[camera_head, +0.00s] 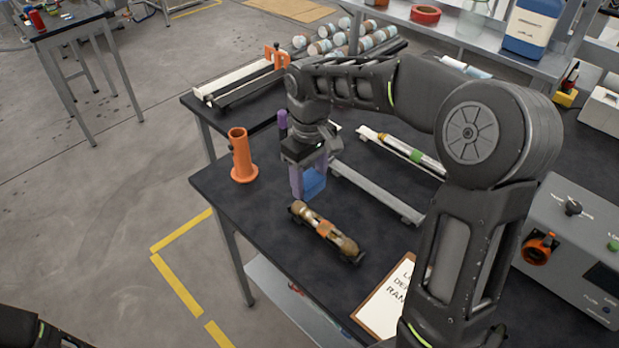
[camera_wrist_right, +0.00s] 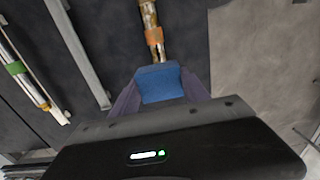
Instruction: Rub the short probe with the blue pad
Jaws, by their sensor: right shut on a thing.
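The blue pad (camera_head: 314,183) is held between the fingers of my right gripper (camera_head: 309,180), which is shut on it above the black table. The pad also shows in the right wrist view (camera_wrist_right: 160,84), between the purple fingers. A short brown probe with an orange band (camera_head: 326,230) lies on the table just in front of the pad in the head view. In the right wrist view the probe (camera_wrist_right: 150,22) shows beyond the pad. I cannot tell whether the pad touches it. A longer white probe with a green band (camera_head: 416,156) lies farther back. My left gripper is not in view.
An orange cylinder stand (camera_head: 243,157) stands at the table's left edge. A grey rail (camera_head: 375,192) lies between the two probes. A clipboard with paper (camera_head: 388,297) lies at the front, and a grey control box (camera_head: 575,245) stands at the right.

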